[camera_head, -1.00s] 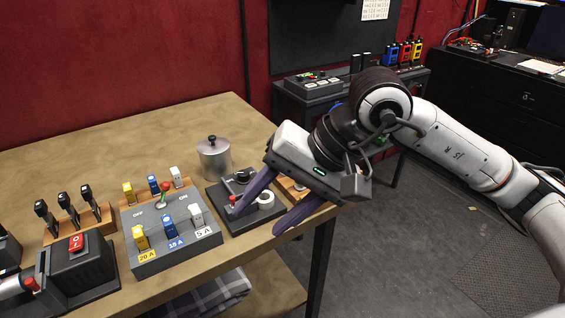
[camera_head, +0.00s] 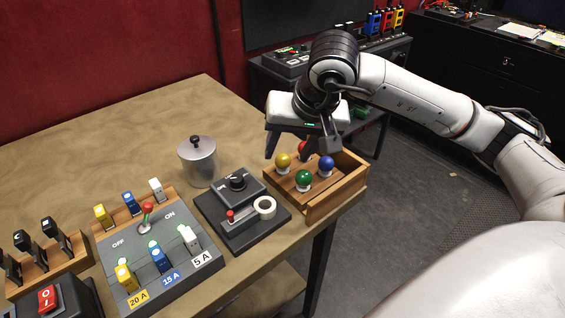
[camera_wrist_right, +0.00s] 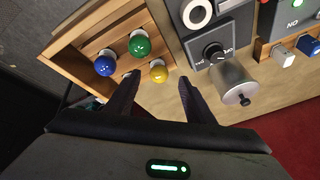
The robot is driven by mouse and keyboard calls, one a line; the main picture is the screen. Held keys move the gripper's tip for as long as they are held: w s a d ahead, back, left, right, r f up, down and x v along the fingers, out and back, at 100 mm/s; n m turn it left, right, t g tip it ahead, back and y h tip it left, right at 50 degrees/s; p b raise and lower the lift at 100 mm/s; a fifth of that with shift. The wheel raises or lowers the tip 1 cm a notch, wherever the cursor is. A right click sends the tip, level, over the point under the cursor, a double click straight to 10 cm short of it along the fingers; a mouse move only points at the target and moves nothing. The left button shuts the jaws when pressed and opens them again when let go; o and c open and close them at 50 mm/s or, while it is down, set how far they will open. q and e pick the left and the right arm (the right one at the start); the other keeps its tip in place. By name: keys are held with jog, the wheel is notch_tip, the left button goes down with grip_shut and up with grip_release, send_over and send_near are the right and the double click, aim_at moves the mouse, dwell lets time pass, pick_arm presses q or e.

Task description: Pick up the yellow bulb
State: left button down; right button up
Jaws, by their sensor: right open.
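The yellow bulb (camera_head: 283,161) stands in a wooden box (camera_head: 337,196) at the table's right corner. Green (camera_head: 303,178), blue (camera_head: 326,162) and red (camera_head: 302,147) bulbs share the box; the red one is partly hidden by my gripper. My right gripper (camera_head: 297,150) is open and empty at the back of the box, its fingers pointing down. In the right wrist view, the yellow bulb (camera_wrist_right: 158,72) shows between and just beyond the two fingertips, apart from them. My left gripper is not in view.
A black panel (camera_head: 226,222) with a knob and white ring stands left of the box. A metal pot (camera_head: 198,163) stands behind it. A grey fuse board (camera_head: 172,265) is further left. The table's back left is clear.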

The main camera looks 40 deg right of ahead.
aim_at(284, 156)
jog(key=x, duration=0.3)
jog(key=shift+w+d+f, duration=0.15)
jog(key=shift+w+f, duration=0.2)
jog(key=shift+f, duration=0.05)
jog(key=c, duration=1.1)
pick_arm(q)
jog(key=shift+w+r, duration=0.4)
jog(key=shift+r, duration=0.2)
pick_arm(e)
jog(key=shift+c, duration=0.2)
jog(key=shift+r, duration=0.2)
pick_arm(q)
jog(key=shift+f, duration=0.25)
pick_arm(e)
notch_tip(284, 156, up, 10)
jog(key=shift+f, duration=0.15)
